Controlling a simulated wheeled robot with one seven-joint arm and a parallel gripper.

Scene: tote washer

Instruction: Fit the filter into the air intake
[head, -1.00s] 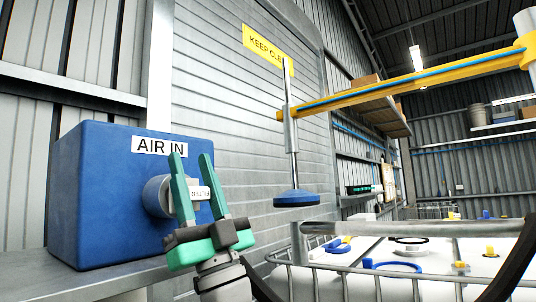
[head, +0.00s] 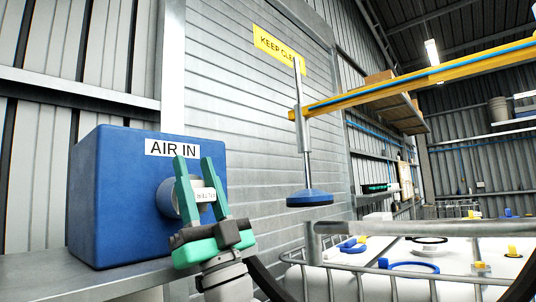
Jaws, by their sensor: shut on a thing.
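The air intake is a blue box (head: 118,205) labelled "AIR IN" on a grey ledge at the left. A pale round ring or collar (head: 166,197) shows on its right-hand face. My gripper (head: 196,165) is in front of that face, its two green fingers pointing up. It is shut on the filter (head: 205,195), a small pale cylinder with a printed label, seen between the fingers. The filter's far end meets or overlaps the collar in the picture. The fingers partly hide the collar, so I cannot tell how far the filter is inside it.
A grey ledge (head: 40,280) carries the box. A yellow boom (head: 420,78) holds a hanging rod with a blue disc (head: 309,197) to the right of my gripper. A white tank in a metal cage (head: 350,285) fills the lower right. A shuttered wall stands behind.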

